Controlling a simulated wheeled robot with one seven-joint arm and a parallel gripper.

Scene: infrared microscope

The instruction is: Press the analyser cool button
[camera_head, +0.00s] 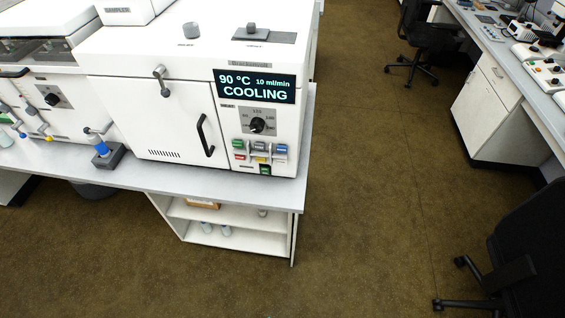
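The white analyser (155,115) stands on the grey bench. Its dark display (254,86) reads 90 °C, 10 ml/min, COOLING. Below the display is a black rotary knob (257,125) on a grey dial. Under the knob are small coloured buttons, including a green button (238,144) at the left and a blue button (281,148) at the right. Red, yellow and dark green pieces show below them. The button labels are too small to read, so I cannot tell for sure which one is the cool button. My gripper is not in view.
The analyser door (178,120) has a black handle and looks closed. A blue-topped item (100,146) stands on the bench (200,184) at the left. Open brown floor (370,190) lies right of the bench. Office chairs (525,255) and another bench are at the right.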

